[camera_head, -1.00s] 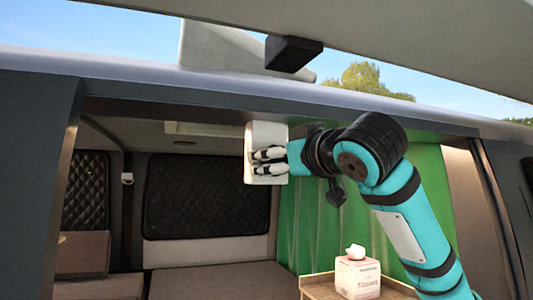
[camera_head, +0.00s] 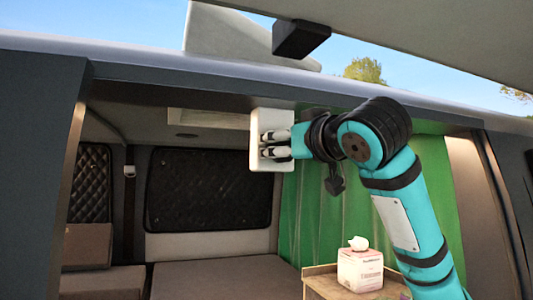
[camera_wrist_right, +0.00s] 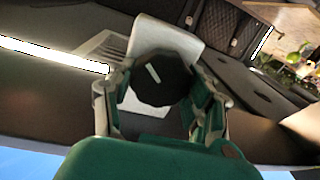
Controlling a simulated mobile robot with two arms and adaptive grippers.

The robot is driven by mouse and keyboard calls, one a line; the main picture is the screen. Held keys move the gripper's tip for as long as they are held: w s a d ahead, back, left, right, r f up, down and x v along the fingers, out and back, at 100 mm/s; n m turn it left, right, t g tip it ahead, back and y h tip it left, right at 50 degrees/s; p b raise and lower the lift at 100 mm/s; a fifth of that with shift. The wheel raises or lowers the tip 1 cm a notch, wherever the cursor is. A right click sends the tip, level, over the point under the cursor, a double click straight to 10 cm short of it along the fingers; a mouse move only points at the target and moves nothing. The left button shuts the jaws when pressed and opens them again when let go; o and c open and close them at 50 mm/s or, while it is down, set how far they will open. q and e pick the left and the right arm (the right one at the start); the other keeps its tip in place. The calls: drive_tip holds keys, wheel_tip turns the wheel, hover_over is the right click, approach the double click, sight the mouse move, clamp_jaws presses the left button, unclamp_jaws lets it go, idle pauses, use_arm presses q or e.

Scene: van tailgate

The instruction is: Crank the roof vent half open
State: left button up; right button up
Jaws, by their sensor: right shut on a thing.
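A white crank housing (camera_head: 257,160) hangs under the roof edge at the top of the van's rear opening. My right gripper (camera_head: 275,146) is at its front, with its two fingers one above the other. In the right wrist view a dark round knob (camera_wrist_right: 160,80) sits between the fingers of my right gripper (camera_wrist_right: 160,95), which is shut on it. The white housing (camera_wrist_right: 165,38) shows behind the knob. The crank arm is mostly hidden. A pale framed panel (camera_head: 210,121) in the ceiling may be the roof vent; its opening is not clear. My left gripper is not in view.
The raised tailgate (camera_head: 430,40) overhangs the top right. A black block (camera_head: 300,39) and a pale wedge-shaped panel (camera_head: 235,35) show above the roof edge. A green curtain (camera_head: 318,220) hangs behind my arm. A tissue box (camera_head: 360,268) stands on a wooden surface below.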

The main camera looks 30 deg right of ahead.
drive_tip(key=o, duration=0.9)
drive_tip(key=shift+a+f, duration=0.15)
drive_tip(key=shift+o, duration=1.1)
drive_tip(key=shift+a, duration=0.1)
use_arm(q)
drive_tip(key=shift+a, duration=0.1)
use_arm(e)
drive_tip(key=shift+o, duration=0.3)
drive_tip(key=shift+s+a, duration=0.1)
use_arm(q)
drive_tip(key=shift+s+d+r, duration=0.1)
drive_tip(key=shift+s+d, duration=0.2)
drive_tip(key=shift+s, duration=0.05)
use_arm(e)
drive_tip(key=s+a, duration=0.2)
drive_tip(key=s, duration=0.9)
drive_tip(key=shift+s, duration=0.3)
